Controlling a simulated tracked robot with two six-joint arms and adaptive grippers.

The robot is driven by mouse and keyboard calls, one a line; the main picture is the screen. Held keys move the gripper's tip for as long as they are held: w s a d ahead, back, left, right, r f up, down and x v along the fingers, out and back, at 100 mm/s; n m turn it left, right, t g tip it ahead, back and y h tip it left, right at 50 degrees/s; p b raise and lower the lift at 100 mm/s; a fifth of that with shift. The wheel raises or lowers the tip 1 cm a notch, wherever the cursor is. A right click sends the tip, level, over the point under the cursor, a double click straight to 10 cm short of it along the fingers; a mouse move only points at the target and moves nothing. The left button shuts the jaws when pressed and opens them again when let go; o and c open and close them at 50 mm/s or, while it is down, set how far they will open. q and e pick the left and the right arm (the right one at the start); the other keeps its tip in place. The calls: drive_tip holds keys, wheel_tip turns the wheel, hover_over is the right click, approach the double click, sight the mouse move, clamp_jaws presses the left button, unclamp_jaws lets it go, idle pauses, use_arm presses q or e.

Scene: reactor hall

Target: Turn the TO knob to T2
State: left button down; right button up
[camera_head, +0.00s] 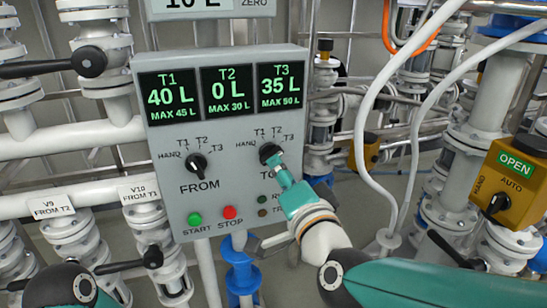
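The grey control panel (228,190) stands in the middle of the head view. Its black TO knob (268,151) is at the right, under the labels HAND, T1, T2 and T3. My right gripper (276,163) reaches up from the lower right, with its teal fingertips at the knob's lower edge. They cover part of the knob and of the word TO. I see the fingers edge-on, so their gap and the knob's exact pointing are unclear. The black FROM knob (197,164) is to the left. My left arm shows at the bottom left; its gripper is out of view.
Displays (226,93) read T1 40 L, T2 0 L, T3 35 L. Below the knobs are a green START button (195,219) and a red STOP button (229,212). White pipes and valves flank the panel. A white cable (366,130) hangs to its right, near a yellow box (510,185).

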sight(271, 155)
drive_tip(key=x, duration=0.5)
drive_tip(key=shift+w+a+p, duration=0.15)
drive_tip(key=shift+w+p, duration=0.2)
drive_tip(key=shift+p, duration=0.05)
drive_tip(key=shift+c, duration=0.3)
clamp_jaws()
